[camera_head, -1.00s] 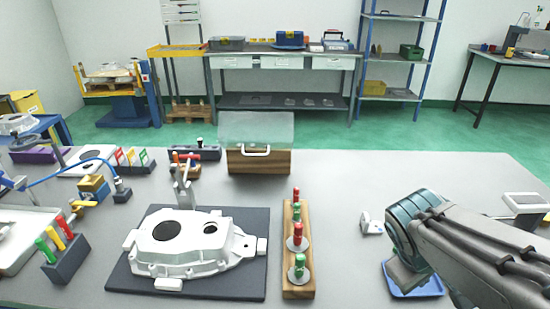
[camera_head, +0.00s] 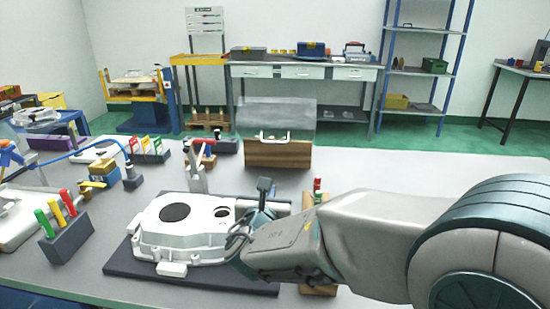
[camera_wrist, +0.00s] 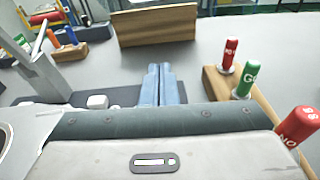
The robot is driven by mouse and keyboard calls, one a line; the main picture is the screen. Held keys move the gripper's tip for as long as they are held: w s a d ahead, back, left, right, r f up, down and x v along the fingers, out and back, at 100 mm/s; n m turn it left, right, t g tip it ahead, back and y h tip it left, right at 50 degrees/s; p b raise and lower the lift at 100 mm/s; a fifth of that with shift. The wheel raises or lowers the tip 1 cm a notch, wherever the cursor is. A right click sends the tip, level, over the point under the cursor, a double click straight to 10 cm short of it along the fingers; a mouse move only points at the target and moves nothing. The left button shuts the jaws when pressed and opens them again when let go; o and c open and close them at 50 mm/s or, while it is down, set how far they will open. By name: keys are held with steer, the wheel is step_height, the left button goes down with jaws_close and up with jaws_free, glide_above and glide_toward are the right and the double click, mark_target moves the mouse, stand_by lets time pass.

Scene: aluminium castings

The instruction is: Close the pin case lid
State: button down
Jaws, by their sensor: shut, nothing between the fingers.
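The pin case is a wooden box (camera_head: 278,155) at the far side of the grey table in the head view. Its clear lid (camera_head: 276,112) stands raised above the box, open. A white handle (camera_head: 261,136) shows near the top of the case front. In the wrist view only the wooden front of the case (camera_wrist: 158,27) shows, at the top; the lid is out of that view. My gripper (camera_wrist: 160,68) is shut and empty, its fingers together and pointing towards the case, with a gap of bare table between them.
A white casting (camera_head: 178,228) on a dark mat (camera_head: 120,250) lies left of my gripper, with a red-handled clamp (camera_head: 198,165) behind it. A wooden pin rack (camera_wrist: 220,85) with red and green pins stands close on the right. The table right of the case is clear.

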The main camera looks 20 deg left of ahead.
mark_target(277, 126)
steer(key=shift+a+f+n+y, duration=0.1)
steer(key=shift+a+n+y, duration=0.2)
steer(key=shift+a, duration=0.15)
steer(key=shift+w+a, duration=0.1)
steer(key=shift+w, duration=0.35)
steer(key=p+x, duration=0.1)
steer(key=x, duration=1.7)
steer(key=shift+w+f, duration=0.15)
steer(key=shift+w, duration=0.2)
steer(key=r, duration=0.2)
steer(key=r+p, duration=0.1)
steer(key=r, duration=0.1)
steer(key=shift+s, duration=0.3)
steer(key=shift+d, duration=0.2)
